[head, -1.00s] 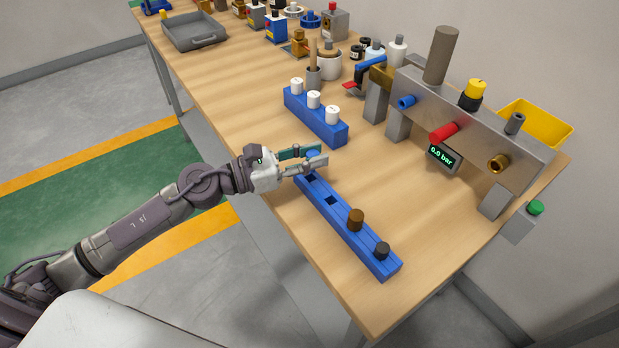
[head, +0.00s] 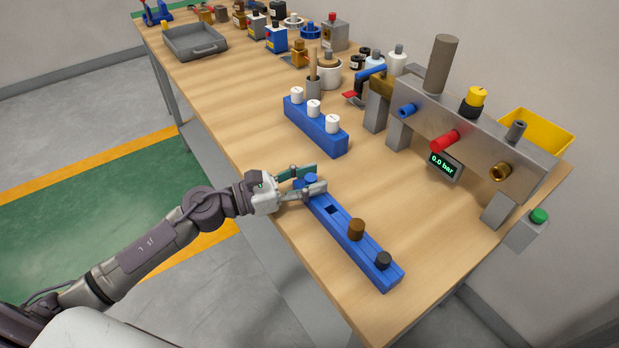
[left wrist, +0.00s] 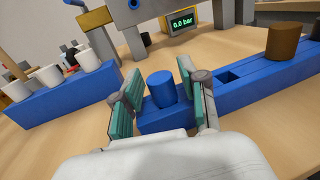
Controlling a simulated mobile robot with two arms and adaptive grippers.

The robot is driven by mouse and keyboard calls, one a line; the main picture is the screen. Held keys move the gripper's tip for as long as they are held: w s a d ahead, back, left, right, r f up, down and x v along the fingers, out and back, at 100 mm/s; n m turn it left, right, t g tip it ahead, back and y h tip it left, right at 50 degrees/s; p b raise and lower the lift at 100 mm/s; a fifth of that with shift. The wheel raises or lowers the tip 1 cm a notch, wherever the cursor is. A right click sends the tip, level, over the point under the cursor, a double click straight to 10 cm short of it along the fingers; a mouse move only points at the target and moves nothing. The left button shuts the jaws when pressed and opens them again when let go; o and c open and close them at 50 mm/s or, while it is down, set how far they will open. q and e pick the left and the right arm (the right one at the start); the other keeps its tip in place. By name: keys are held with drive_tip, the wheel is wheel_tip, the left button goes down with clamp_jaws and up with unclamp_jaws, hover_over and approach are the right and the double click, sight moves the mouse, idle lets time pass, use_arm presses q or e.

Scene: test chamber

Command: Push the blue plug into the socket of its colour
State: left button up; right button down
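My right gripper is not in view.
The rack has an empty square hole (head: 333,210), a brown plug (head: 356,229) and a dark plug (head: 384,260). A blue block with white knobs (head: 316,129) stands behind. The block also bears a red fitting (head: 444,141) and a brass one (head: 500,172). Table right of the rack is clear.

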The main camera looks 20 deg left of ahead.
use_arm(q)
drive_tip(key=shift+r, duration=0.1)
drive_tip(key=shift+p, duration=0.35)
drive_tip(key=s+a+b, duration=0.1)
drive_tip(key=a, duration=0.1)
drive_tip(key=s+a+f+b, duration=0.1)
drive_tip(key=s+a+b, duration=0.1)
drive_tip(key=shift+s+f, duration=0.15)
drive_tip(key=b+v, duration=0.2)
drive_tip(key=v, duration=0.6)
drive_tip(key=shift+s+a+r, duration=0.15)
drive_tip(key=shift+a+r, duration=0.1)
drive_tip(key=shift+r, duration=0.2)
